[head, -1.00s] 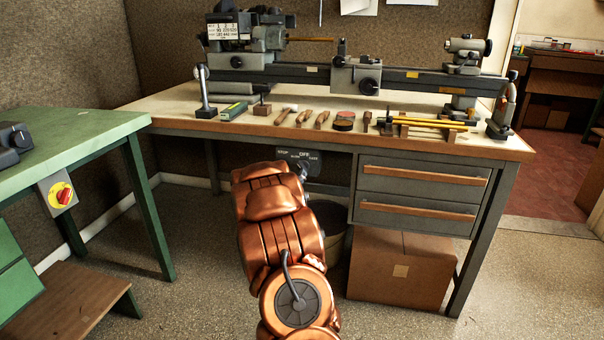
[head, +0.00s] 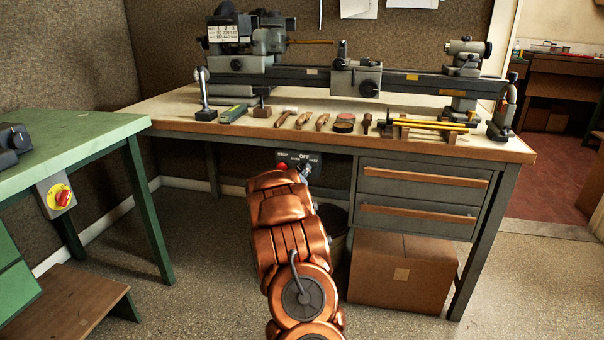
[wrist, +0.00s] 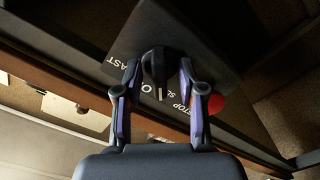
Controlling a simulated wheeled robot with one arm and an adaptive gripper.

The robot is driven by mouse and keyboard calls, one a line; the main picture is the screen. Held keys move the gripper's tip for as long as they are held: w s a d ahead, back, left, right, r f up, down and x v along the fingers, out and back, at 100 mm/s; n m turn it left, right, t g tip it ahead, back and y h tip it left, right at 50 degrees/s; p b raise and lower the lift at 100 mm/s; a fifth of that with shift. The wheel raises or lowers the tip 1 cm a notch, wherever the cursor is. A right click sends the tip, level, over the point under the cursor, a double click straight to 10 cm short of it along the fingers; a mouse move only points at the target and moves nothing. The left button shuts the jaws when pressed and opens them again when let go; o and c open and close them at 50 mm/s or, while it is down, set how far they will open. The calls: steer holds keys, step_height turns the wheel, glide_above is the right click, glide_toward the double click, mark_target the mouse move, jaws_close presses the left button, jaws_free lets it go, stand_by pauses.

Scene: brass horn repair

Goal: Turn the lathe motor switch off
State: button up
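The lathe motor switch is a black knob (wrist: 155,68) with a white pointer line, on a dark panel (wrist: 203,40) in the wrist view. Its pointer end lies beside the partly hidden OFF and SLOW lettering; I cannot tell exactly which mark it meets. My gripper (wrist: 158,72) is open, with one finger on each side of the knob. A gap shows on the right; contact on the left is unclear. In the head view, the panel (head: 318,172) hangs under the bench front, and my arm hides the knob and most of my gripper.
A red stop button (wrist: 215,104) sits close beside the right finger. The wooden bench top (head: 400,140) overhangs the panel. Drawers (head: 420,187) stand right of it, above a cardboard box (head: 400,275). A green table (head: 70,145) with a red rotary switch (head: 60,196) is at left.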

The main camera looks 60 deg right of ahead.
jaws_close()
steer(key=shift+m, duration=0.3)
stand_by(0.3)
steer(key=shift+f+m+b, duration=0.1)
steer(key=shift+m+b, duration=0.2)
steer(key=shift+m, duration=3.2)
jaws_free()
